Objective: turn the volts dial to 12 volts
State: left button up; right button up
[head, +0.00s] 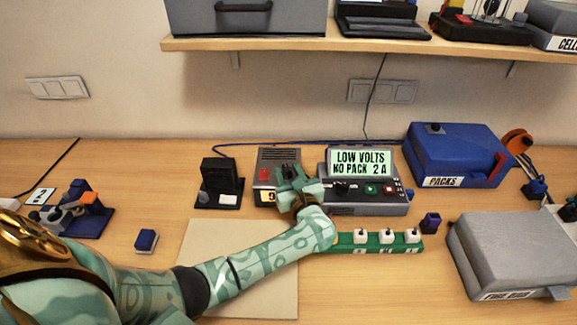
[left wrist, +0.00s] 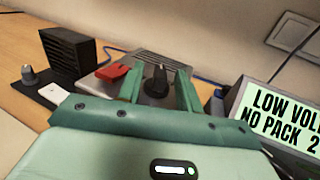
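The volts dial is a black pointer knob (left wrist: 156,79) on top of a grey supply box (head: 279,155) with a red switch (head: 265,174). The box's front label reads "9", its right part covered by my gripper. My left gripper (head: 288,172) is over the box. In the left wrist view its two green fingers (left wrist: 158,88) stand either side of the knob, with a gap visible on both sides. The tester's screen (head: 360,162) reads "LOW VOLTS NO PACK 2 A". My right gripper is not in view.
A black block stand (head: 219,182) is left of the supply box, the grey tester (head: 375,205) right. A green strip with white pieces (head: 385,243) lies in front. A blue packs box (head: 455,155) and grey box (head: 512,250) stand right. A shelf (head: 300,43) overhangs the back.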

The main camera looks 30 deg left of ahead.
pick_arm(q)
jog(key=shift+d, duration=0.1)
grip_shut()
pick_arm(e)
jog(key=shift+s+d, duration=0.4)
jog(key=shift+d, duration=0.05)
